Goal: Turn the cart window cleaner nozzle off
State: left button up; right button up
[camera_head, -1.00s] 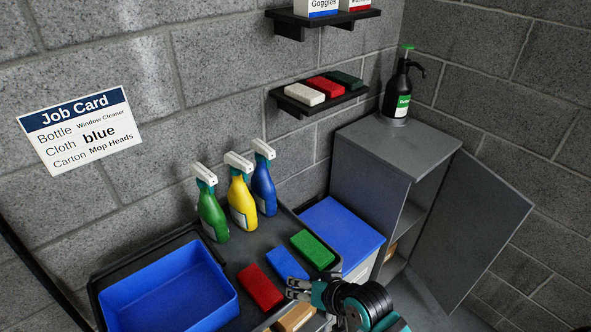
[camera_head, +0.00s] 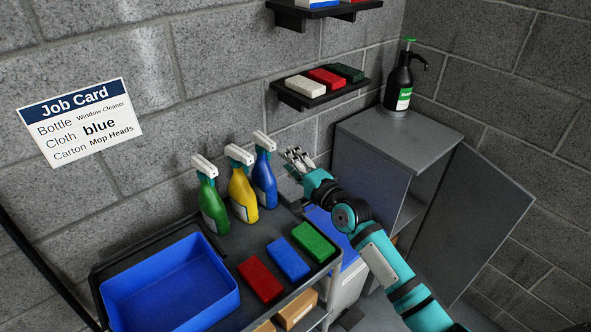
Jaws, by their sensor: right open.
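Three spray bottles with white nozzle heads stand upright in a row on the cart (camera_head: 215,258): a green bottle (camera_head: 212,207), a yellow bottle (camera_head: 241,195) and a blue bottle (camera_head: 264,183). Their labels are too small to read, so I cannot tell which one is the window cleaner. The blue bottle's nozzle (camera_head: 264,140) is closest to my right gripper (camera_head: 296,158). My right gripper is open and empty, just right of the blue bottle and apart from it. My left gripper is not in view.
A blue tray (camera_head: 232,283) sits on the cart beside red (camera_head: 260,279), blue (camera_head: 288,259) and green (camera_head: 314,242) cloths. Wall shelf (camera_head: 312,101) overhangs behind. A grey cabinet (camera_head: 440,145) with a black pump bottle (camera_head: 399,85) stands right. A job card (camera_head: 82,122) hangs left.

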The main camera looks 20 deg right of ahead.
aim_at(273, 148)
jog(key=shift+b+x, duration=1.4)
jog(key=shift+x, duration=2.25)
jog(key=shift+c, duration=0.5)
jog(key=shift+f, duration=0.1)
jog(key=c, duration=0.5)
jog(key=n, duration=0.2)
jog(key=shift+n+b, duration=0.3)
jog(key=shift+b, duration=0.05)
jog(key=n, duration=0.2)
jog(key=shift+f+n, duration=0.1)
jog(key=shift+n, duration=0.2)
jog(key=n, duration=0.3)
jog(key=shift+n, duration=0.3)
jog(key=n, duration=1)
jog(key=o, duration=0.6)
